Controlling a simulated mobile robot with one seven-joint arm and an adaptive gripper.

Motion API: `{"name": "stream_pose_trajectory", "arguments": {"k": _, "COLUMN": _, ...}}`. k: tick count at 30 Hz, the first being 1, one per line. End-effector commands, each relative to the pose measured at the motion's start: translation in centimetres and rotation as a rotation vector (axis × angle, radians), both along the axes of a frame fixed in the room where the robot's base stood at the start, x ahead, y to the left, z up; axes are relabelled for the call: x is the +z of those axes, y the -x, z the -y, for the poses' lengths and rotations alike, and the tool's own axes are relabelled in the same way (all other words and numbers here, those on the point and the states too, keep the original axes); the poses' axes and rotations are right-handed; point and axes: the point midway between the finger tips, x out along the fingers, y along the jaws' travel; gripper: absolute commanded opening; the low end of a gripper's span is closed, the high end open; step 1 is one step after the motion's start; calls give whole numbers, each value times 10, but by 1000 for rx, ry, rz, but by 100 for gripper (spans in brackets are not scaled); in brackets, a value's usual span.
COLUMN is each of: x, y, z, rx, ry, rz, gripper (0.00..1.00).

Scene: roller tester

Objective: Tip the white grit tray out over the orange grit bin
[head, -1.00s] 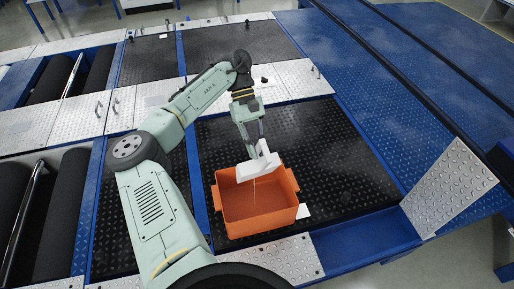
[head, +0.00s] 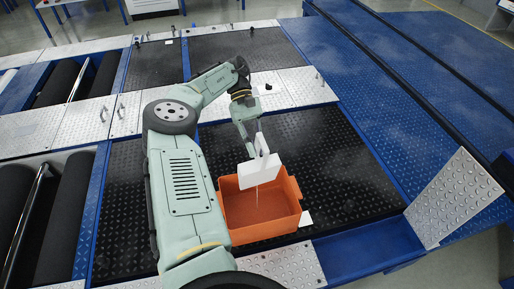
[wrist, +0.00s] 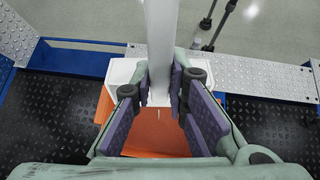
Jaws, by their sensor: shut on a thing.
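The white grit tray (head: 261,173) is held tilted steeply above the orange grit bin (head: 262,229), over the bin's far part. A thin pale streak hangs below the tray's lower edge into the bin. My gripper (head: 259,140) is shut on the tray's upright white part. In the wrist view, my gripper (wrist: 161,88) has its purple pads on both sides of that white part (wrist: 159,40), with the orange bin (wrist: 158,132) below. The tray's inside is hidden from me, so I cannot tell how much grit it holds.
The bin stands on a black diamond-plate panel (head: 340,165). A raised silver ramp plate (head: 453,198) is farther right, and dark rollers (head: 68,215) lie at left.

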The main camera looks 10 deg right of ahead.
Motion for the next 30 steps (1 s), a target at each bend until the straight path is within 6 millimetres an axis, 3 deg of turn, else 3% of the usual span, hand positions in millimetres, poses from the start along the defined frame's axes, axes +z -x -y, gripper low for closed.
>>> {"name": "stream_pose_trajectory", "arguments": {"k": 30, "x": -1, "y": -10, "z": -1, "rx": 0, "ry": 7, "rz": -53, "gripper": 0}}
